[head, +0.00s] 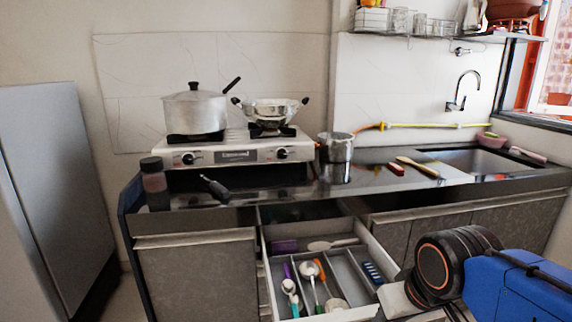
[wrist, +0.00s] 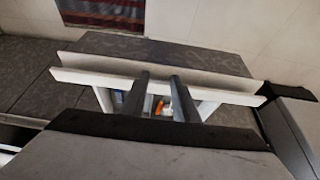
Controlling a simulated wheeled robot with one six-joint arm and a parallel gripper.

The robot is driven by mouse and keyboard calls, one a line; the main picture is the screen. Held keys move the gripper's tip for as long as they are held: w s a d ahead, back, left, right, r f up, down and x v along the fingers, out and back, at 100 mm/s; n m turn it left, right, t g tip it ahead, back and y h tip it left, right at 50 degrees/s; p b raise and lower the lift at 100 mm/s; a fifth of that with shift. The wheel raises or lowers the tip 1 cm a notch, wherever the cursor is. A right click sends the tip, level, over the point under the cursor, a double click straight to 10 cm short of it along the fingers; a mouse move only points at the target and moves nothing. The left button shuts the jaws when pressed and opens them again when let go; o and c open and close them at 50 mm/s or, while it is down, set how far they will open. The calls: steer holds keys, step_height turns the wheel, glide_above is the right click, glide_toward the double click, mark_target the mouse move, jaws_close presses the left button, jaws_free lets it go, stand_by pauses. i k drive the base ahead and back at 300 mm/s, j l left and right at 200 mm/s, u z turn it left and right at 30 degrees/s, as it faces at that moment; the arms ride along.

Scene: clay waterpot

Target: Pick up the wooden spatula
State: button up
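A pale, beige spatula-like utensil (head: 331,244) lies in the back compartment of the open drawer (head: 375,242). A tan wooden utensil (head: 418,167) lies on the counter left of the sink. I cannot tell for sure which one is the wooden spatula. In the wrist view my gripper (wrist: 160,76) has two dark fingers apart with nothing between them, in front of the drawer's white walls (wrist: 210,88). Something orange inside the drawer shows beyond the gap. In the head view my arm is at the lower right, beside the drawer, with the fingers not clearly visible.
The drawer also holds several spoons (head: 309,270) and a blue item (head: 373,272). Above are the stove (head: 236,154), a pot (head: 195,110), a pan (head: 271,110), a metal mug (head: 336,148) and a dark jar (head: 154,182). The counter edge overhangs the drawer's back.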

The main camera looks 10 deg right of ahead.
mark_target(405, 159)
steer(key=z, duration=0.55)
steer(key=i+z, duration=0.2)
steer(key=z, duration=0.2)
steer(key=i+j+z, duration=0.15)
steer(key=z, duration=0.25)
steer(key=i+j+z, duration=0.2)
steer(key=z, duration=0.2)
